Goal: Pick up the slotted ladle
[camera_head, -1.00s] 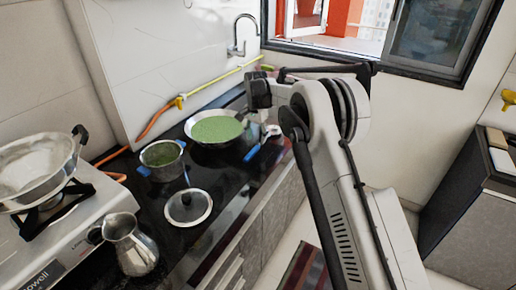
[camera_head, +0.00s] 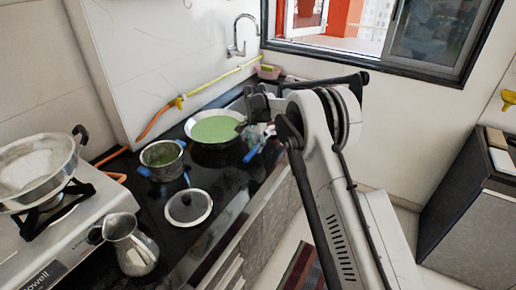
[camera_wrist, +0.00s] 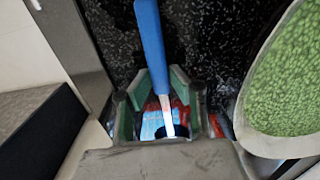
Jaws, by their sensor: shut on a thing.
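The slotted ladle's long blue handle (camera_wrist: 151,38) runs down the wrist view between my two fingers, narrowing to a bright metal shaft. My gripper (camera_wrist: 163,84) is shut on it, with a finger on either side. In the head view, my gripper (camera_head: 258,118) is low over the counter, right of the pan of green food. The blue handle (camera_head: 251,154) sticks out below it there, close to the counter. The ladle's head is not clearly visible, and I cannot tell whether the ladle touches the counter.
A wide pan of green food (camera_head: 214,128) stands beside my gripper; its rim is close in the wrist view (camera_wrist: 246,132). A small pot (camera_head: 161,156), a lid (camera_head: 188,207), a metal jug (camera_head: 131,246) and a stove with a large strainer (camera_head: 36,172) lie nearer. The wall and window are behind.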

